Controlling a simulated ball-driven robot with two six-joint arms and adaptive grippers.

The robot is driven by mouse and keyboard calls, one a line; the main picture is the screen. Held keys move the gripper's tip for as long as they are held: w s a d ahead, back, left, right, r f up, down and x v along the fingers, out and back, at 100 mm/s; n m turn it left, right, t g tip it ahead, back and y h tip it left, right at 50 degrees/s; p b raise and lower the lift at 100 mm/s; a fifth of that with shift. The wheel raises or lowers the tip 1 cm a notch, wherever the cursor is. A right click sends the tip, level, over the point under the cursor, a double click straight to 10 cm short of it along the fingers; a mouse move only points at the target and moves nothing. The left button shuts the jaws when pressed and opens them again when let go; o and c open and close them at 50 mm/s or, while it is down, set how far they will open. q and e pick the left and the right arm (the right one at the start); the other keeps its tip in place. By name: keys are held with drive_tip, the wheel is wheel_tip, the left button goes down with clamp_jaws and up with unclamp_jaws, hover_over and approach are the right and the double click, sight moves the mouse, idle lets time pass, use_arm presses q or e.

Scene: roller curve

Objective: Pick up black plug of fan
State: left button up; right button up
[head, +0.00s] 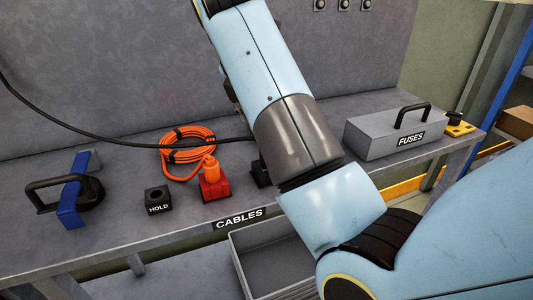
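A black cable (110,138) comes in from the left edge, sags in front of the grey back wall and runs right until it passes behind my arm. No black plug can be made out; the cable's right end is hidden by the arm. A small black block (261,174) on the bench, right of the red socket, is partly covered by the same arm. That light blue arm enters at lower right and leaves through the top edge. Neither of my grippers is in view.
On the bench stand a black HOLD block (158,200), a red socket (214,188) with an orange plug, a coiled orange cable (188,143), a black-handled thing with a blue strap (72,205) and a FUSES box (385,138). A grey tray (268,262) is below the edge.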

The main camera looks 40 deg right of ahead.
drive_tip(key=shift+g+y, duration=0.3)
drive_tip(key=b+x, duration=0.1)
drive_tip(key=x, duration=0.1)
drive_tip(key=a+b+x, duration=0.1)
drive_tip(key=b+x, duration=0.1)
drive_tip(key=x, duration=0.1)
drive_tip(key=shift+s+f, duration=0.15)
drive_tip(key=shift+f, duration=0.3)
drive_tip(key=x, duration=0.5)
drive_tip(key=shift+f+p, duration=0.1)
drive_tip(key=shift+p, duration=0.3)
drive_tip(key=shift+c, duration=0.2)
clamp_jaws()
